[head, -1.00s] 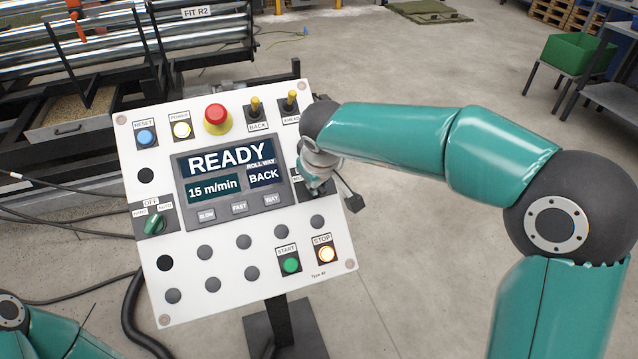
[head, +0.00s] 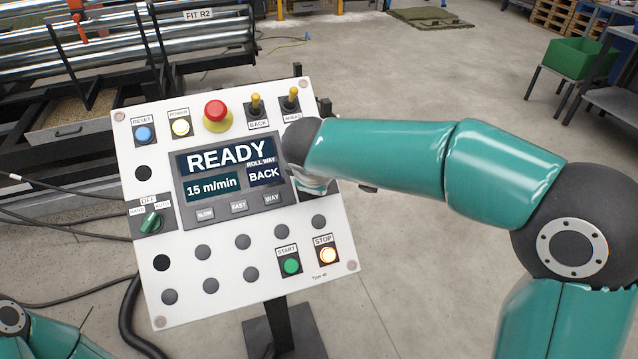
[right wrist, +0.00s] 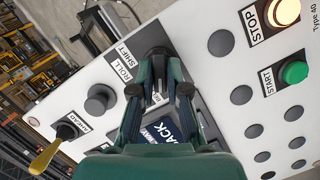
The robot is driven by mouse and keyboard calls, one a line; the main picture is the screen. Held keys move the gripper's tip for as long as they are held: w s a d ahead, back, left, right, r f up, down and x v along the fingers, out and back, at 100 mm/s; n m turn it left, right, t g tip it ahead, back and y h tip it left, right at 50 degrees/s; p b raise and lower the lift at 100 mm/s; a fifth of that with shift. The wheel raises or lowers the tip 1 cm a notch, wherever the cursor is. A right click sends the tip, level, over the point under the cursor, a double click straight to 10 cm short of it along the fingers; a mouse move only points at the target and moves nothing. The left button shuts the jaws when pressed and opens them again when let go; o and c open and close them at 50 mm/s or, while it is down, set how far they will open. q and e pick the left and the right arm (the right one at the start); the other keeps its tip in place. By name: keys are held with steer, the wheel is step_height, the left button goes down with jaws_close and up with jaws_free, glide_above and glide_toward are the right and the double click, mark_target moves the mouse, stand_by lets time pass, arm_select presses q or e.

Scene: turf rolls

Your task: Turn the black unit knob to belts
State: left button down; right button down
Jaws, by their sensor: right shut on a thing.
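The control panel (head: 240,323) stands on a post, its screen showing READY, ROLL WAY BACK and 15 m/min. In the right wrist view my right gripper (right wrist: 160,80) is at the panel face, shut on a black knob (right wrist: 154,57), mostly hidden between its fingers. In the head view my right arm covers this knob and most of the gripper at the panel's right edge. My left gripper is out of view; only part of that arm shows.
Near the grip are yellow BACK (head: 256,106) and AHEAD (head: 291,100) levers and a grey round cap (right wrist: 97,103). A green OFF/HAND/AUTO selector (head: 151,222) is at the left. START (head: 290,266) and lit STOP (head: 327,255) buttons are low on the panel.

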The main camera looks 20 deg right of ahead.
steer(key=shift+s+f, duration=0.15)
steer(key=shift+f, duration=0.2)
steer(key=c, duration=1.2)
jaws_free()
steer(key=shift+o, duration=0.2)
steer(key=shift+r, duration=0.15)
steer(key=v, duration=1.1)
steer(key=shift+r, duration=0.35)
steer(key=shift+a, duration=0.1)
